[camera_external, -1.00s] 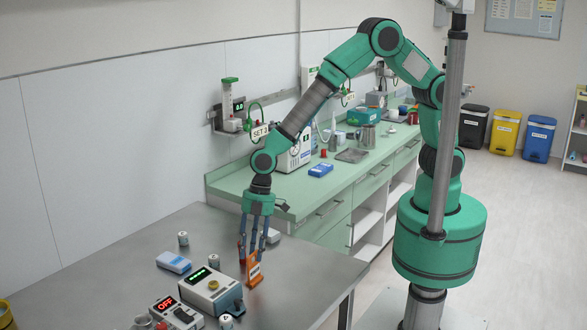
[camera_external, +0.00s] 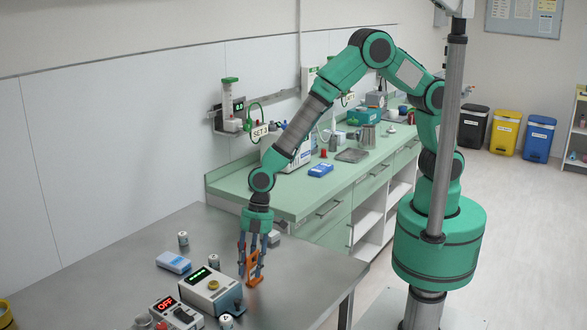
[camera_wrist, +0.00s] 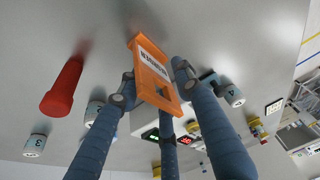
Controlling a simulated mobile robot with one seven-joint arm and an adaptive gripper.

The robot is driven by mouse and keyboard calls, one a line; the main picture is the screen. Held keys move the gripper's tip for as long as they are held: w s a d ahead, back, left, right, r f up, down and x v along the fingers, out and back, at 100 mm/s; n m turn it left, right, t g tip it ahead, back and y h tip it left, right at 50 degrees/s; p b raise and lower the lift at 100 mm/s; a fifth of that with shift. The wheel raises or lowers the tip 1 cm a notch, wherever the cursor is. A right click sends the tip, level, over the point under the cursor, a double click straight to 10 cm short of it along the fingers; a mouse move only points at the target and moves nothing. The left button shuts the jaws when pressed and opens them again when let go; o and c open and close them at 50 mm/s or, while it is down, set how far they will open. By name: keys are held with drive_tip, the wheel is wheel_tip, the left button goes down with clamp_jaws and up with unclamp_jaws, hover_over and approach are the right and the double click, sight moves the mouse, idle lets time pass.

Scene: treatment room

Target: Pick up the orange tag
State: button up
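The orange tag (camera_external: 252,266), a thin upright plate with a white printed label, stands near the right edge of the grey metal table. My gripper (camera_external: 251,277) points down over it with its fingers low around it. In the wrist view the tag (camera_wrist: 150,62) is between my spread blue fingers (camera_wrist: 154,88). One fingertip is close to each side edge, and a third finger is behind its near end. The fingers look open; whether any touches the tag is unclear. Fingers partly hide the tag in the outside view.
A red cylinder (camera_wrist: 64,88) stands close beside the fingers. A white box with a green display (camera_external: 211,290), a device reading OFF (camera_external: 176,314), a blue-and-white pack (camera_external: 174,262) and small numbered cylinders (camera_external: 183,239) are left of my gripper.

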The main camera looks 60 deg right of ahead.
drive_tip(key=shift+x, duration=0.95)
clamp_jaws()
